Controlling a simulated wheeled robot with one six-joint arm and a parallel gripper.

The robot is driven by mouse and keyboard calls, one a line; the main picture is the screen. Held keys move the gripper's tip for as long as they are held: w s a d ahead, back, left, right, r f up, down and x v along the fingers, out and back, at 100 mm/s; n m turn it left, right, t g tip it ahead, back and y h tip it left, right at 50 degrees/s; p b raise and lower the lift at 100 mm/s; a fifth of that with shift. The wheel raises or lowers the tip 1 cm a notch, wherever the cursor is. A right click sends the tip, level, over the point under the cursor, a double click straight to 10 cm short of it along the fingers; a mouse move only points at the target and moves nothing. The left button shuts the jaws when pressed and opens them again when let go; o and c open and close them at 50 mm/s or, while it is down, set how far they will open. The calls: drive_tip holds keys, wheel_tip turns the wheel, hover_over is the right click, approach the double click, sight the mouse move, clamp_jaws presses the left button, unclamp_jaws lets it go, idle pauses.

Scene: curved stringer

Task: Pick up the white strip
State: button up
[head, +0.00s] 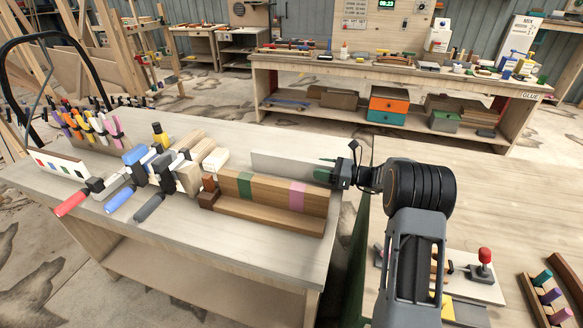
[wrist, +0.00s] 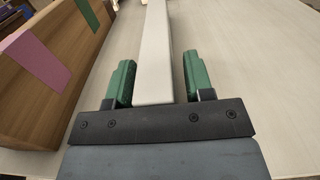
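The white strip (head: 285,163) stands on edge on the light workbench, behind a long wooden block with green and pink bands. In the wrist view the strip (wrist: 155,50) runs away from me, its near end between my two green fingers. My gripper (head: 326,170) is at the strip's right end in the head view. In the wrist view my gripper (wrist: 158,78) is open around the strip; a gap shows on the right side, and the left finger is very close to it.
The banded wooden block (head: 265,190) stands just in front of the strip; it also shows at left in the wrist view (wrist: 40,75). Several clamps (head: 135,180) and wooden blocks (head: 200,160) crowd the bench left of it. The bench behind the strip is clear.

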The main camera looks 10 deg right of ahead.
clamp_jaws()
drive_tip(key=shift+r, duration=0.15)
